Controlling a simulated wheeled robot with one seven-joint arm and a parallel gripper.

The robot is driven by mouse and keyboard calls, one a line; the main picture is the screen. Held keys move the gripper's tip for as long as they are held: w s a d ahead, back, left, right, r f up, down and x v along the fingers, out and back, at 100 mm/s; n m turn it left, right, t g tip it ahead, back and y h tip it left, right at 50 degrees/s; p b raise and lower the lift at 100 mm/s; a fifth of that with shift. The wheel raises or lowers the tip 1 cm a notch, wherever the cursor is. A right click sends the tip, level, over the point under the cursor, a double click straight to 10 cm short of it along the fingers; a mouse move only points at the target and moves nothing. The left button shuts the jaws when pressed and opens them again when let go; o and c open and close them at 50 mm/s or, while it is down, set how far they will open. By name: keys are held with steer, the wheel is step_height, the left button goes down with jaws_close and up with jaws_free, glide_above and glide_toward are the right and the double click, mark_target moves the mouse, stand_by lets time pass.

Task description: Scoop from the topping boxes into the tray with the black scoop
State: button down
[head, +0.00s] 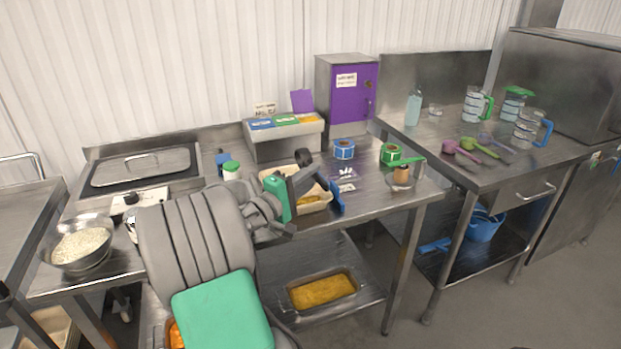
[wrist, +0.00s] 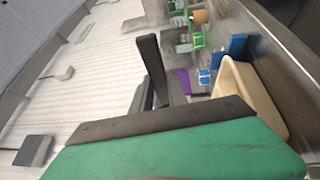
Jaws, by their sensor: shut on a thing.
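My gripper (head: 312,178) is above the cream tray (head: 318,207) on the middle table. It is shut on a dark piece that looks like the black scoop (head: 304,157); its bowl is hard to make out. Yellow food shows inside the tray. In the wrist view, the dark fingers of my gripper (wrist: 158,75) point up the picture, and the tray (wrist: 232,82) is to their right. A metal topping box with yellow contents (head: 322,291) sits on the lower shelf. Another box with orange contents (head: 172,336) is mostly hidden behind my arm.
A steel bowl of rice (head: 82,247) stands at the left. Blue tape (head: 344,149), green tape (head: 391,153) and a small jar (head: 401,176) are right of the tray. A purple-doored cabinet (head: 346,92) stands behind. Coloured scoops and jugs (head: 529,128) stand on the right table.

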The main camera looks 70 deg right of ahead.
steer(key=r+m+t+y+p, duration=0.1)
steer(key=t+y+p, duration=0.1)
steer(key=p, duration=0.4)
steer(key=r+m+t+y+p, duration=0.1)
steer(key=t+y+p, duration=0.1)
steer(key=y+p, duration=0.3)
steer(key=r+m+t+y+p, duration=0.1)
steer(key=r+m+y+p, duration=0.1)
steer(key=p, duration=0.7)
steer(key=shift+s+d+t+y, duration=0.25)
steer(key=shift+t+y, duration=0.15)
steer(key=shift+y, duration=0.4)
steer(key=shift+a+r+t+y, duration=0.1)
steer(key=shift+r+t+y, duration=0.1)
steer(key=shift+t+y, duration=0.3)
steer(key=shift+w+a+r+t+y, duration=0.15)
steer(key=shift+w+t+y, duration=0.15)
steer(key=shift+t+y, duration=0.3)
